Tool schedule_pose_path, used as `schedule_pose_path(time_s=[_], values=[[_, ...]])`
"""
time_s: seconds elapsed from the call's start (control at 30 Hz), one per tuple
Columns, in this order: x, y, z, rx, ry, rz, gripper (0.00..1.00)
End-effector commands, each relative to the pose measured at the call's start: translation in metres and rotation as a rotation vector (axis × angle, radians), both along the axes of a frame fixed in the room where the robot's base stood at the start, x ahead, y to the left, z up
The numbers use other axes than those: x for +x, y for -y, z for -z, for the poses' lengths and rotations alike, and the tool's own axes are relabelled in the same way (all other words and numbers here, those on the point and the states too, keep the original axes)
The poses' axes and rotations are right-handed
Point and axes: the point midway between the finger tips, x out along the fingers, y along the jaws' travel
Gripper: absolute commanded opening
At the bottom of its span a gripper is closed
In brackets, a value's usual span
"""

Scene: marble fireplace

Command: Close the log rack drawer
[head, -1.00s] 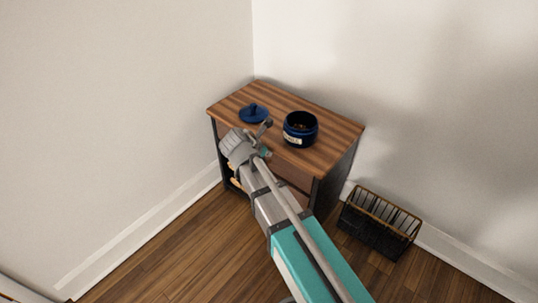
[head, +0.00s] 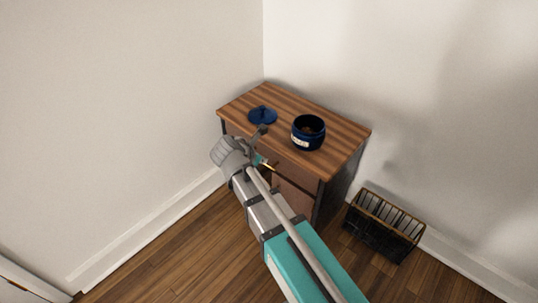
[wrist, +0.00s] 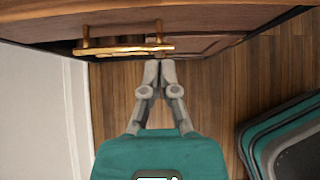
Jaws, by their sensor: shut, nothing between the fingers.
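The wooden cabinet (head: 335,140) with dark sides stands in the corner; its front is partly hidden by my arm. A drawer front (head: 290,168) shows under its top, and I cannot tell from this angle how far it stands out. A brass bar handle (wrist: 125,49) lies across the wooden front in the wrist view; a bit of it shows in the head view (head: 267,166). My gripper (wrist: 159,66) is shut and empty, with its fingertips just below the handle's right end in the picture. I cannot tell whether they touch the front.
A blue jar (head: 307,137) and its blue lid (head: 262,116) sit on the cabinet top. A slatted dark basket (head: 383,228) stands on the floor at right, against the wall. Walls close in behind and at left; the wooden floor (head: 170,255) in front is clear.

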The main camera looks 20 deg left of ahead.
Motion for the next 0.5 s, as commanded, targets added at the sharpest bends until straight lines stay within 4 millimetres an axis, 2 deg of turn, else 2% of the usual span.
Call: schedule_pose_path(time_s=[0.03,0.1,0.5], values=[[-0.005,-0.001,-0.009,0.0,0.0,-0.001,0.0],[-0.011,-0.003,-0.015,-0.001,-0.001,-0.001,0.0],[-0.037,-0.014,-0.044,0.0,-0.001,0.002,0.0]])
